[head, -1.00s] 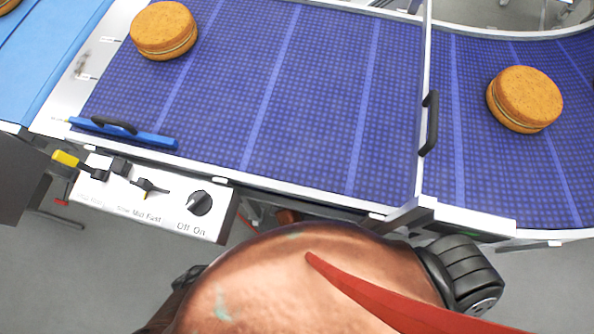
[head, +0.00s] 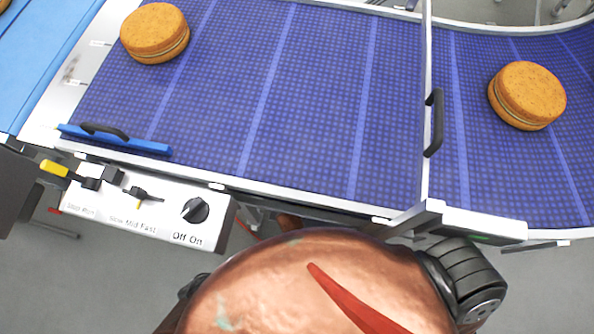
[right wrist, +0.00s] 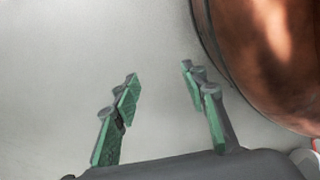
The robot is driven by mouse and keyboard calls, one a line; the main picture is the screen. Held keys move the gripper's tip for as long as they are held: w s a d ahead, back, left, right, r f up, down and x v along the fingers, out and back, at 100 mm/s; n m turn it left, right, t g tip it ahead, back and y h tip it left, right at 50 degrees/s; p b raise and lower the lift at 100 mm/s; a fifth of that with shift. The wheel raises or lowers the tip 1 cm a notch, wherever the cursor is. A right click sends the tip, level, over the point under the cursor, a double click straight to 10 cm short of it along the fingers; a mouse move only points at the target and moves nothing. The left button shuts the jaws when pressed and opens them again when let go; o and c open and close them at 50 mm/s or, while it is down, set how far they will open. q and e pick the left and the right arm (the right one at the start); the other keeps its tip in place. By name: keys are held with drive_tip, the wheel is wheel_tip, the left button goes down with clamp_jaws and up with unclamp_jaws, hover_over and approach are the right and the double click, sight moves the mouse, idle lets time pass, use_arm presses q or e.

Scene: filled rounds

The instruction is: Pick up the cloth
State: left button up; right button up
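No cloth shows in either view. My right gripper (right wrist: 160,95) is open and empty in the right wrist view, its two green-padded fingers spread apart above a plain grey floor. A copper-coloured rounded body (right wrist: 265,55), which I take to be mine, stands close to the right of its fingers. My left gripper is not in the head view, and the right gripper does not show there either.
A blue conveyor belt (head: 310,100) carries two filled rounds, one at the left (head: 155,33) and one at the right (head: 527,95). A control box (head: 145,208) with a knob hangs at the front. A blue bar with a black handle (head: 115,139) lies at the belt's left end.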

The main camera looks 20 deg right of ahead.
use_arm(q)
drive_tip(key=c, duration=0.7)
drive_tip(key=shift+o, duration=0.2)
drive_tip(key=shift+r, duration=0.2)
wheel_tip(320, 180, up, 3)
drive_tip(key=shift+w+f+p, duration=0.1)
drive_tip(key=shift+p, duration=0.7)
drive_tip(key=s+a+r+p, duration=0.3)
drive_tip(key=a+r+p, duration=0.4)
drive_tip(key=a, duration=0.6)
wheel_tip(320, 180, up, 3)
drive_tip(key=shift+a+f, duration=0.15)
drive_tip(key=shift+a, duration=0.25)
use_arm(e)
drive_tip(key=s+d, duration=0.1)
drive_tip(key=s, duration=0.9)
drive_tip(key=shift+s+d+r+n, duration=0.15)
drive_tip(key=shift+s+r+n, duration=0.1)
drive_tip(key=shift+s+n, duration=0.1)
